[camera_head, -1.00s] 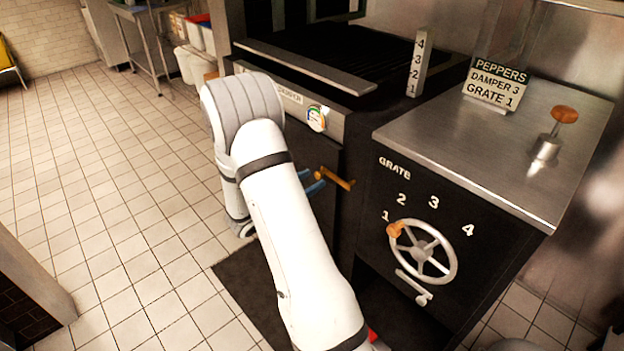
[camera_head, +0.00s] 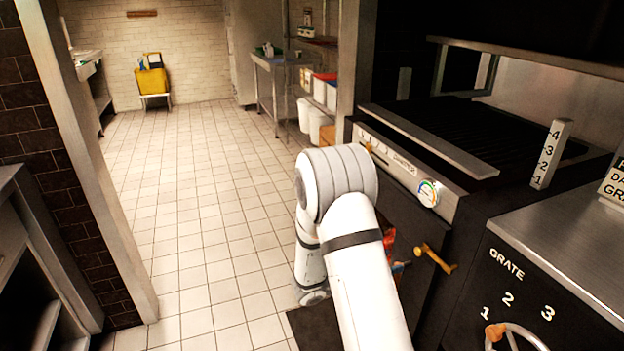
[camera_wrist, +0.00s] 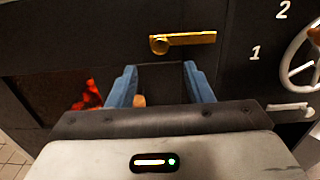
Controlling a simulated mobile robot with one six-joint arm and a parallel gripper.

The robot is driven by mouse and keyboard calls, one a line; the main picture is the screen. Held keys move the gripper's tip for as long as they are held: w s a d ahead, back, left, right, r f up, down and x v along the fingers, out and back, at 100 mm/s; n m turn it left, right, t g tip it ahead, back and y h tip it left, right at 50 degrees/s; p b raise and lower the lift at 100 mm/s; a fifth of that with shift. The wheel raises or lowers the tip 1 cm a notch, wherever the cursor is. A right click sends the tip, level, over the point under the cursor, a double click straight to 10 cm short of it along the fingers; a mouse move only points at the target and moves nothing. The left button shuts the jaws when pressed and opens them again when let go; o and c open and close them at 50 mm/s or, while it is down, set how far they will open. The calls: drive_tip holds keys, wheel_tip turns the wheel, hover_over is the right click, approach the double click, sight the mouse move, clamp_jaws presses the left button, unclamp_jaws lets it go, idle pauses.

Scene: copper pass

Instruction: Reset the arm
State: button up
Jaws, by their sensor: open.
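My gripper (camera_wrist: 160,75) shows in the wrist view with its two blue fingers spread apart. It faces the dark front of the grill, just below a brass handle (camera_wrist: 183,40), and does not touch it. A small orange-brown piece shows low between the fingers, and I cannot tell what it is. In the head view my white arm reaches down beside the grill front and mostly hides my gripper. The brass handle (camera_head: 435,258) stands right of my arm there.
The grill (camera_head: 470,130) has a gauge (camera_head: 428,193) on its front. A red-orange glow (camera_wrist: 88,97) shows low at left in the wrist view. The grate wheel (camera_head: 515,333) is partly cut off, its orange knob near 1. Open tiled floor (camera_head: 200,220) lies to the left.

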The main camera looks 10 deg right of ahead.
drive_tip(key=s+a+r+m+g+y+p, duration=0.3)
drive_tip(key=s+r+m+g+y+p, duration=0.4)
drive_tip(key=s+r+m, duration=0.6)
drive_tip(key=s+a+r+m+t+y+p, duration=0.3)
drive_tip(key=s+a+r+y+p, duration=0.1)
drive_tip(key=a+r+y, duration=0.1)
drive_tip(key=s+a+r+m+t+y+p, duration=0.3)
drive_tip(key=s+a+r+m+y+p, duration=0.1)
drive_tip(key=a+r, duration=0.4)
wheel_tip(320, 180, up, 2)
drive_tip(key=shift+a+r+t+y+p, duration=0.1)
drive_tip(key=shift+a+t+y+p, duration=0.35)
drive_tip(key=shift+y, duration=0.45)
drive_tip(key=shift+d, duration=0.15)
drive_tip(key=shift+c, duration=0.5)
